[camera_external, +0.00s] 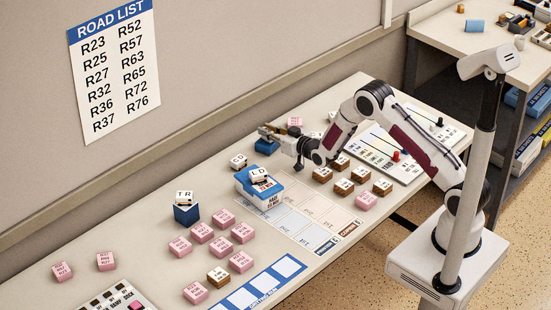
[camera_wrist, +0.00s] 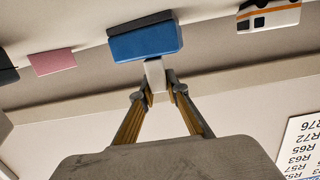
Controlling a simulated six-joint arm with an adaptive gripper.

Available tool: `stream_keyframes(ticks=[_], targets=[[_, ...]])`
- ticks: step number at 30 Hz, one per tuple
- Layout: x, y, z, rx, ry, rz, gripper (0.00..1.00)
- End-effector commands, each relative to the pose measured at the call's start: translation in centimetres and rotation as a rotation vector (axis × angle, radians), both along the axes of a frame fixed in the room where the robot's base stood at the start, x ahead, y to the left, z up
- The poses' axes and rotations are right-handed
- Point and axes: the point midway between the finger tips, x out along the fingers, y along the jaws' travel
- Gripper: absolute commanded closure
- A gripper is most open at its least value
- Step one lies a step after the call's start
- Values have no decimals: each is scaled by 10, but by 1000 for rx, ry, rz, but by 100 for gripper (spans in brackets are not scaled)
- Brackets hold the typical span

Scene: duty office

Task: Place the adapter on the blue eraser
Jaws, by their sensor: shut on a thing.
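The blue eraser (camera_external: 266,147) lies on the table near the wall in the external view. In the wrist view the blue eraser (camera_wrist: 146,43) shows blue with a dark grey layer against the tabletop, and the picture is upside down. My gripper (camera_wrist: 157,92) is shut on a small pale block, which I take to be the adapter (camera_wrist: 155,76). The adapter's end overlaps the eraser's edge in the wrist view; I cannot tell if they touch. In the external view my gripper (camera_external: 268,132) is just above the eraser, and the adapter is too small to make out.
A pink block (camera_wrist: 52,62) and a white block with an orange stripe (camera_wrist: 268,17) stand on either side of the eraser. A blue box (camera_external: 258,186) with an LD block on it is nearby in front. The wall runs close behind.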

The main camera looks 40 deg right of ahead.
Motion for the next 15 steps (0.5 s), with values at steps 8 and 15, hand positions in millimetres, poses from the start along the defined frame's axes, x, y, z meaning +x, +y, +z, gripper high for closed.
stream_keyframes(ticks=[8,15], targets=[[0,0,0,0,-1,0,100],[0,0,-2,0,-2,0,70]])
